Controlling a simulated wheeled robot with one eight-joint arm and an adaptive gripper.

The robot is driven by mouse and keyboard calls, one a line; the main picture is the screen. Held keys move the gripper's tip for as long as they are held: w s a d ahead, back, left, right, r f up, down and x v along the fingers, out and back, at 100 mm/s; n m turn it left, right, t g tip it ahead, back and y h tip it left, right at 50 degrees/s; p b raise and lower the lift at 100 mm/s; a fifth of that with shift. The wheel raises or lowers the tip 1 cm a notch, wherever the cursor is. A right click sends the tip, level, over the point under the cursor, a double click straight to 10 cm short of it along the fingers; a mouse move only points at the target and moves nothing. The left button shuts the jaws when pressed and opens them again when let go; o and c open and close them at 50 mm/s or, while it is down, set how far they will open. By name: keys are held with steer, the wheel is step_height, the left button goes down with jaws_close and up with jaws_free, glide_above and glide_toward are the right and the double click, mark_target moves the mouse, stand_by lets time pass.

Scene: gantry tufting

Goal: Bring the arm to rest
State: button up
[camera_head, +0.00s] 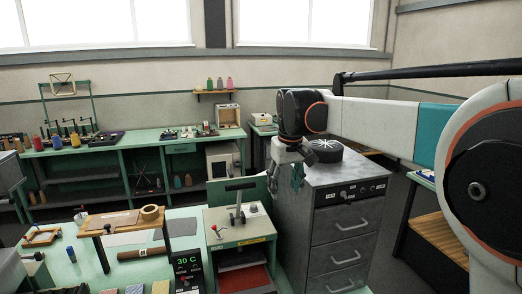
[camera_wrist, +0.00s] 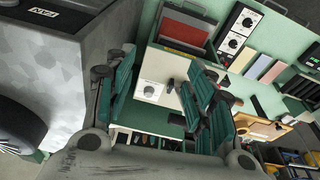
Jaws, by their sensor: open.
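My gripper (camera_head: 287,176) hangs from my outstretched arm, in front of the left side of a grey drawer cabinet (camera_head: 335,205) in the head view. In the wrist view my gripper (camera_wrist: 163,82) shows two teal fingers spread apart with nothing between them. The fingers appear clear of the bench and cabinet, though the exact gap to the cabinet cannot be told.
A press with a lever handle (camera_head: 237,215) stands left of the cabinet. A green table (camera_head: 135,277) with a wooden stand (camera_head: 122,218) and a temperature display (camera_head: 187,268) is at the lower left. Another green bench (camera_head: 110,150) with spools runs along the back wall. Floor shows right of the cabinet.

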steer(key=s+d+f+m+t+b, duration=0.1)
steer(key=s+d+f+b, duration=0.3)
steer(key=s+f, duration=0.5)
steer(key=s+d+f+m+t+b, duration=0.1)
steer(key=s+d+f+b, duration=0.3)
steer(key=s+f+b, duration=0.4)
steer(key=s+d+f+m+t+b, duration=0.2)
steer(key=s+d+f+b, duration=0.3)
steer(key=s+f, duration=0.7)
steer(key=s+b, duration=0.1)
steer(key=s, duration=0.3)
steer(key=shift+t+b, duration=0.35)
steer(key=shift+t, duration=0.05)
steer(key=shift+c, duration=0.4)
